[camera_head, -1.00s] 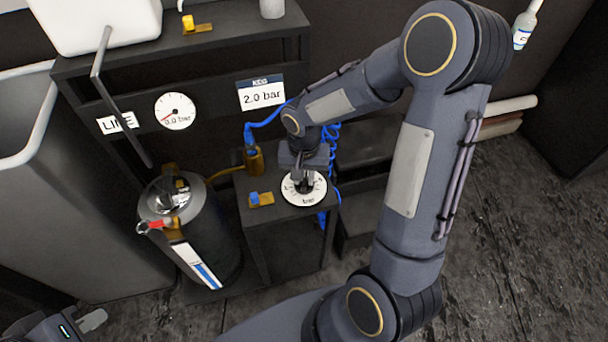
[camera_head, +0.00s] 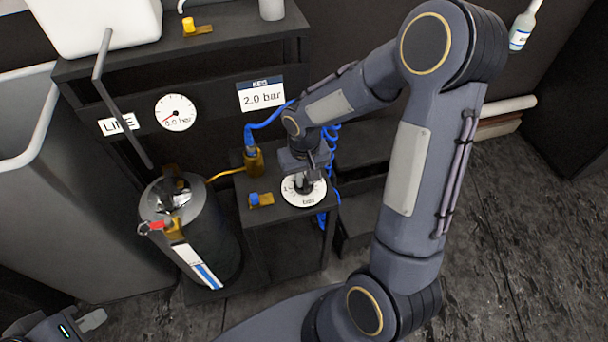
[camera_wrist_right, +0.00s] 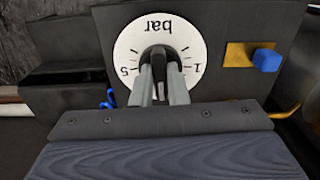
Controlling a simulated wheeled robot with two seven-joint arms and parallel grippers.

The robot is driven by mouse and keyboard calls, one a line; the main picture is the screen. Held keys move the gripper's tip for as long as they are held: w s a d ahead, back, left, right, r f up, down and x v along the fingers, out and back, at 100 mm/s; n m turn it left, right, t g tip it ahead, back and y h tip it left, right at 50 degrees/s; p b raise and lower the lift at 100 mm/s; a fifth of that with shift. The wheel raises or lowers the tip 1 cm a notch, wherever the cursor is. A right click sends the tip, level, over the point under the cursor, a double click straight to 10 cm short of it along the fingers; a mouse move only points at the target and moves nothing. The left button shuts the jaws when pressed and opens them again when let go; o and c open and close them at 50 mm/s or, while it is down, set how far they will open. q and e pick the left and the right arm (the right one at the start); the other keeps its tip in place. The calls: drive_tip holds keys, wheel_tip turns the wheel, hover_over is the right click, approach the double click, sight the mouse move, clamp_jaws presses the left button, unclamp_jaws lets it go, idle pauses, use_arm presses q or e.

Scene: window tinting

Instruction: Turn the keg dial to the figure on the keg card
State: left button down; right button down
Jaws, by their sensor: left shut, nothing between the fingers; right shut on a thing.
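The keg dial (camera_head: 303,197) is a white disc marked "bar" with tick marks, on top of a dark stand. My right gripper (camera_head: 306,180) comes down from above and is shut on the dark knob at its middle. In the right wrist view the dial (camera_wrist_right: 129,42) shows upside down, with 1 and 5 readable; my fingers (camera_wrist_right: 160,75) hide its centre and some figures. The keg card (camera_head: 262,94) reads "2.0 bar". The line gauge (camera_head: 176,112) reads "0.0 bar". My left gripper (camera_head: 92,320) is shut and empty at the lower left.
The keg (camera_head: 205,235) stands left of the stand. A blue switch (camera_head: 254,198) on a brass plate sits beside the dial; it also shows in the right wrist view (camera_wrist_right: 266,60). A blue hose (camera_head: 270,122) and a brass fitting (camera_head: 253,160) are behind. A grey bin (camera_head: 70,200) stands left.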

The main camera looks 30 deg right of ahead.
sight(305, 179)
drive_tip(key=n, duration=0.3)
drive_tip(key=shift+n+p, duration=0.3)
drive_tip(key=shift+p, duration=0.05)
drive_tip(key=shift+d+n+p, duration=0.1)
drive_tip(key=shift+n+p, duration=0.25)
drive_tip(key=shift+n, duration=1.45)
drive_tip(key=c, duration=1.4)
unclamp_jaws()
drive_tip(key=shift+c, duration=0.2)
wheel_tip(305, 179, up, 8)
drive_tip(key=shift+f+p, duration=0.1)
drive_tip(key=shift+p, duration=0.75)
